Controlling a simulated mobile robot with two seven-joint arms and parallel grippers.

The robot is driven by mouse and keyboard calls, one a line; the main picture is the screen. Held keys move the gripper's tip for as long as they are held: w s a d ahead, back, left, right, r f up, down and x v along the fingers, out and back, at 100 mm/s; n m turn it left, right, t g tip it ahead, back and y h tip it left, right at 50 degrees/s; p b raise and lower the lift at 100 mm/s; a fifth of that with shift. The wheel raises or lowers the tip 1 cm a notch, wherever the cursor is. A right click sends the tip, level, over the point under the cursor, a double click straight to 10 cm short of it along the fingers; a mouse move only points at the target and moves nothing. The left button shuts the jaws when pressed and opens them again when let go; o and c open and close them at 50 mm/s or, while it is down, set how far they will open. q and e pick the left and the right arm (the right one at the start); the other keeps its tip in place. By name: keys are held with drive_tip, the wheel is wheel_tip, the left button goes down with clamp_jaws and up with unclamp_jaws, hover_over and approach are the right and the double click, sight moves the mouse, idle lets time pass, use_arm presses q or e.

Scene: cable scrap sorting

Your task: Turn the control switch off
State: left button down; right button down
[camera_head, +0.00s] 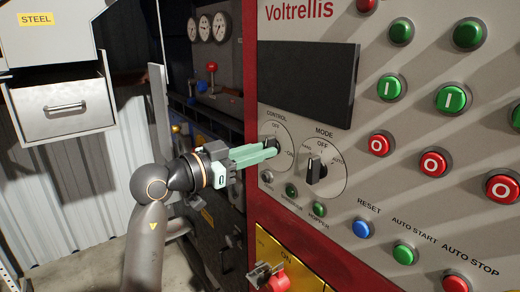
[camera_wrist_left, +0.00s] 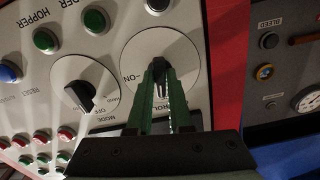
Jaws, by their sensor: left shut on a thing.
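The control switch (camera_head: 273,143) is a small black knob on a round pale dial marked OFF at the top and ON at the right. My left gripper (camera_head: 268,151), with pale green fingers, reaches it from the left and is shut on the knob. In the left wrist view the black knob (camera_wrist_left: 160,66) shows between the fingertips, on its dial, which appears upside down with ON at the left. The fingers hide part of the knob, and I cannot tell which mark it points to. My right gripper is not in view.
The black MODE switch (camera_head: 316,169) sits close to the right of the control dial. Small indicator lights lie below both. A dark screen (camera_head: 312,85) is above. A yellow plate (camera_head: 294,262) with a red switch is below. A grey drawer (camera_head: 62,108) stands open at the left.

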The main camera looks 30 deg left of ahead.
use_arm(q)
drive_tip(key=shift+n+p, duration=1.1)
drive_tip(key=shift+n, duration=0.1)
drive_tip(key=c, duration=0.7)
unclamp_jaws()
drive_tip(key=shift+c, duration=0.2)
drive_tip(key=shift+s, duration=0.15)
drive_tip(key=v, duration=0.6)
drive_tip(key=shift+s+a, duration=0.2)
drive_tip(key=shift+s, duration=0.1)
